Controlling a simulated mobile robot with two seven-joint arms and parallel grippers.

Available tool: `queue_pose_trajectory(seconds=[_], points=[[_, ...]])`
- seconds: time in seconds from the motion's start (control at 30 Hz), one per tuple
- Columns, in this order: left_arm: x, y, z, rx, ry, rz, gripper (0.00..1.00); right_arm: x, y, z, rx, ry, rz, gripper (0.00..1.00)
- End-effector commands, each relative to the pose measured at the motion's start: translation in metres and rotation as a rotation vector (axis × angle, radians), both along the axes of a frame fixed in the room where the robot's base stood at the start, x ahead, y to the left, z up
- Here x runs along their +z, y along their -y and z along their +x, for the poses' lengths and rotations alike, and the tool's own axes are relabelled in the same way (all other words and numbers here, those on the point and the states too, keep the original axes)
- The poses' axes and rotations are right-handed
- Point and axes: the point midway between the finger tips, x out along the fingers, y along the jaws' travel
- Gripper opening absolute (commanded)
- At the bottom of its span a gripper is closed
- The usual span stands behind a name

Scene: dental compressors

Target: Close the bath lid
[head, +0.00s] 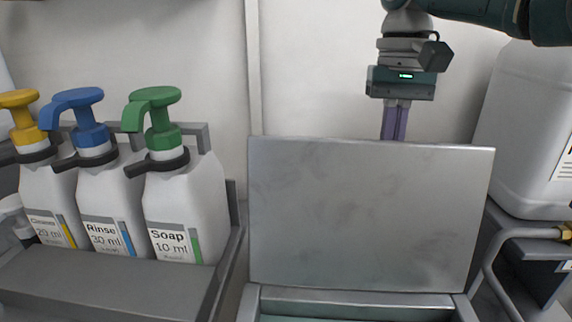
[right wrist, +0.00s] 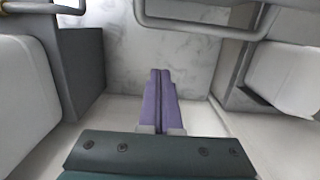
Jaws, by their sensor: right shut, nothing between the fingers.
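The bath lid (head: 370,215) is a flat grey metal panel standing upright at the back of the bath (head: 355,306), so the bath is open. My left gripper is not in view.
Yellow-, blue- and green-topped pump bottles, the green one labelled Soap (head: 185,205), stand in a grey rack (head: 110,285) left of the bath. A large white container (head: 530,130) and a bent metal pipe (head: 492,265) are at the right. A pale wall (head: 325,65) is behind the lid.

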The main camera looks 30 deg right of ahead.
Motion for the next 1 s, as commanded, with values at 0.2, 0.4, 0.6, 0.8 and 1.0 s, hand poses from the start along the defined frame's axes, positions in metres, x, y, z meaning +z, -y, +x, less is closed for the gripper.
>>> queue_pose_trajectory(seconds=[0.2, 0.4, 0.6, 0.8, 1.0], points=[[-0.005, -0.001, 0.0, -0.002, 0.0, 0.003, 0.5, -0.051, -0.003, -0.006, -0.001, -0.005, 0.0, 0.0], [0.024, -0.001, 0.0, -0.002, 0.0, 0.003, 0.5, -0.032, -0.011, -0.019, 0.003, 0.0, -0.002, 0.0], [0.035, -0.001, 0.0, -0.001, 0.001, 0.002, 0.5, -0.028, -0.018, -0.031, 0.002, 0.0, -0.002, 0.0], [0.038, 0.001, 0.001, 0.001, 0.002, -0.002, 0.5, -0.028, -0.021, -0.035, 0.001, 0.0, -0.001, 0.0], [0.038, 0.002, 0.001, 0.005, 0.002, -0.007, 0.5, -0.028, -0.021, -0.035, 0.0, 0.0, -0.001, 0.0]])
